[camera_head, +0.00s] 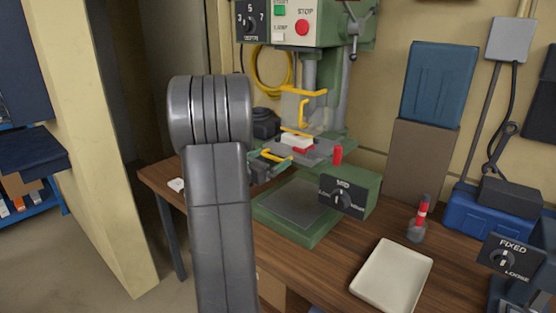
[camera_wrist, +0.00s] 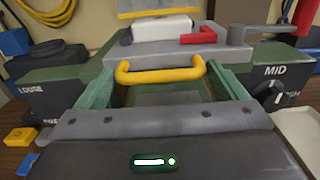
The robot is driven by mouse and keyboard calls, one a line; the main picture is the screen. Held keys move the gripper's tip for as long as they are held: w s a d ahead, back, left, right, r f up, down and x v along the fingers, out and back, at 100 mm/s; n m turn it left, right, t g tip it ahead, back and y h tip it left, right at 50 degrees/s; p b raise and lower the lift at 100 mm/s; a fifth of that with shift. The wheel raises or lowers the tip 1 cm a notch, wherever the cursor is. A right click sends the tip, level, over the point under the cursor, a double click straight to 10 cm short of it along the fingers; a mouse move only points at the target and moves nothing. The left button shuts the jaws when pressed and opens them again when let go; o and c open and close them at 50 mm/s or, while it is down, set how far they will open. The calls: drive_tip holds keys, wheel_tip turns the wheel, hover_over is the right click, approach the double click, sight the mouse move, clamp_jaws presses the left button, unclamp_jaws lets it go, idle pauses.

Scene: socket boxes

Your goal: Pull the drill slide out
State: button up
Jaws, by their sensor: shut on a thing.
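The drill slide (camera_head: 318,152) is a grey plate on the green drill press, carrying a white block (camera_head: 297,140) and a red clamp lever (camera_head: 337,155). It also shows in the wrist view (camera_wrist: 180,49). Its yellow front handle (camera_wrist: 160,74) lies between the two greenish fingers of my gripper (camera_wrist: 161,78), which is shut on it. How far out the slide sits is hard to tell.
A cream tray (camera_head: 391,276), a red-banded bottle (camera_head: 420,218) and a blue case (camera_head: 478,212) are farther right. Yellow and blue pieces (camera_wrist: 22,137) lie at left in the wrist view.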

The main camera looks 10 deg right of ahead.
drive_tip(key=b+v, duration=0.2)
drive_tip(key=v, duration=1)
drive_tip(key=shift+s, duration=0.15)
drive_tip(key=o, duration=1.1)
drive_tip(key=shift+d, duration=0.1)
drive_tip(key=b+v, duration=0.1)
drive_tip(key=v, duration=1.3)
drive_tip(key=shift+d, duration=0.15)
drive_tip(key=shift+p+x, duration=0.45)
drive_tip(key=shift+x, duration=6.4)
